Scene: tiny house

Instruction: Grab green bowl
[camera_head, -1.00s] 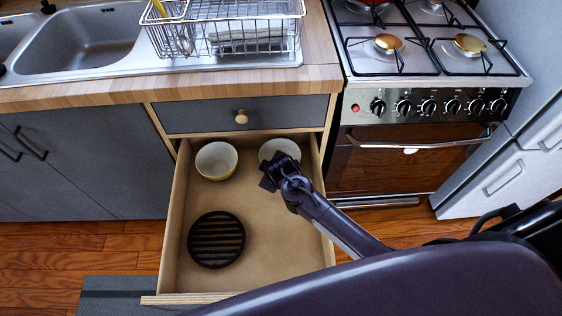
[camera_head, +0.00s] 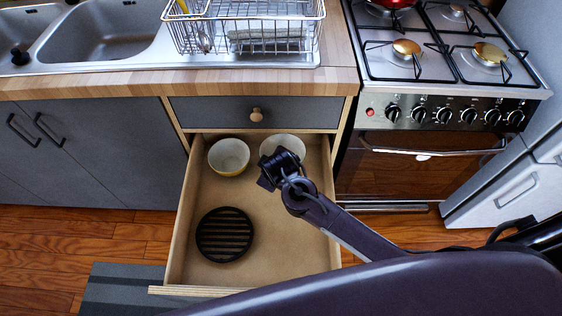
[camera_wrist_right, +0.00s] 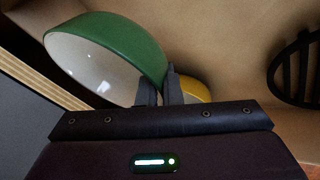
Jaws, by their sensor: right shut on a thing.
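The green bowl (camera_wrist_right: 120,45) has a green outside and a white inside. It is tilted in the right wrist view, with its rim between the two fingers of my right gripper (camera_wrist_right: 160,88), which is shut on it. In the head view the bowl (camera_head: 283,144) shows only its pale inside, at the back right of the open drawer, partly hidden by my right gripper (camera_head: 278,166). I cannot tell whether it touches the drawer floor. My left gripper is not in view.
The open wooden drawer (camera_head: 285,255) also holds a yellow bowl (camera_head: 229,157) at the back left and a round black grate (camera_head: 224,235) in front. A closed drawer (camera_head: 205,112) and the counter edge (camera_head: 120,84) are above. A stove (camera_head: 430,150) stands to the right.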

